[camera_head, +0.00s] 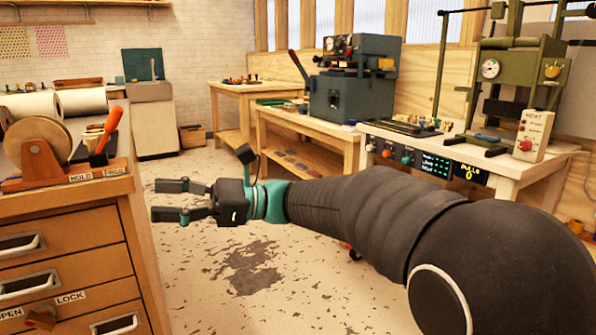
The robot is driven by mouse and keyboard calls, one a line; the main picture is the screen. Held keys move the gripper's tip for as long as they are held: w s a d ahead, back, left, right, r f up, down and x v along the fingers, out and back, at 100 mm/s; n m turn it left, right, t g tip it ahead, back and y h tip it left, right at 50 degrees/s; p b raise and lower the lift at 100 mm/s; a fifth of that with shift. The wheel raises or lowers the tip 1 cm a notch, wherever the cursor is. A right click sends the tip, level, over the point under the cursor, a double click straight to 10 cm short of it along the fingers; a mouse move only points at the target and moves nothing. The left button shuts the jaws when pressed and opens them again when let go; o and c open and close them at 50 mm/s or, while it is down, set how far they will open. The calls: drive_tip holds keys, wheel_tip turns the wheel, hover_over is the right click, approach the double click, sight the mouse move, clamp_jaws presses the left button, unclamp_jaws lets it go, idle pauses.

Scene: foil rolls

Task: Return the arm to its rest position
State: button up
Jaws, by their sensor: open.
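My gripper (170,201) is black with two fingers spread apart, pointing left. It is open and nothing shows between the fingers. It hangs over the open floor, a little right of the wooden drawer cabinet (70,252). My arm stretches from the lower right corner across the picture to the gripper, with a teal band at the wrist. Foil rolls are not clearly identifiable; pale rolls (82,102) lie on the bench at the left.
A wooden stand with a large disc (38,142) and an orange-handled tool (105,130) sit on the cabinet top. Workbenches with a dark green machine (355,90) and a press with a heat box (534,133) line the right wall. The floor (240,262) between is clear.

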drive_tip(key=s+d+f+n+t+h, duration=0.2)
drive_tip(key=s+d+f+t+h, duration=0.25)
drive_tip(key=d+f, duration=0.3)
drive_tip(key=s+d+f+n+t+h, duration=0.3)
drive_tip(key=s+d+f+h, duration=0.2)
drive_tip(key=d+f, duration=0.25)
drive_tip(key=s+d+f+n+t+h, duration=0.1)
drive_tip(key=d+f+n+h, duration=0.1)
drive_tip(key=d, duration=0.5)
drive_tip(key=s+d+f+n+t+h, duration=0.2)
drive_tip(key=d+h, duration=0.2)
drive_tip(key=d, duration=0.3)
drive_tip(key=s+d+f+n+t+h, duration=0.1)
drive_tip(key=d+f+t+h, duration=0.1)
drive_tip(key=d, duration=0.5)
drive_tip(key=shift+s+d+f+n+h, duration=0.15)
drive_tip(key=shift+s+f+n+h, duration=0.1)
drive_tip(key=shift+f+n+h, duration=0.3)
drive_tip(key=shift+c, duration=1.6)
